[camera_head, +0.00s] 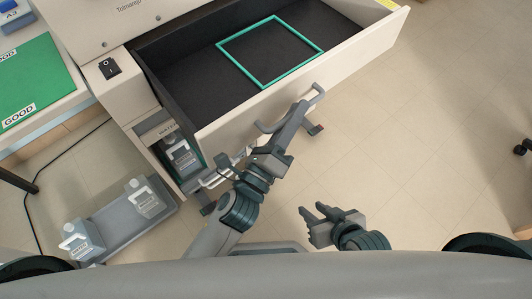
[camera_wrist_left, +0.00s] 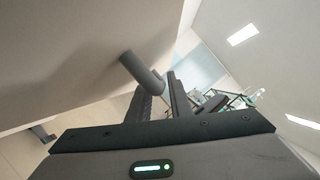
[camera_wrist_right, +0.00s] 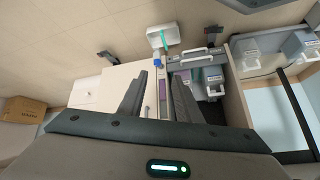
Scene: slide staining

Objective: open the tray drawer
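The tray drawer (camera_head: 355,54) is pulled well out of the white machine in the head view. Its dark floor holds a thin teal square frame. A grey bar handle (camera_head: 318,91) runs along the drawer's front; it also shows in the left wrist view (camera_wrist_left: 141,72). My left gripper (camera_head: 302,108) is at the handle, its fingers close together around the bar. The exact contact is partly hidden. My right gripper (camera_head: 314,209) is open and empty, low over the floor and apart from the drawer.
Below the drawer, an open lower compartment holds a bottle (camera_head: 182,155). A grey tray (camera_head: 110,236) with white bottles stands at lower left. A green mat (camera_head: 38,82) lies on the left table.

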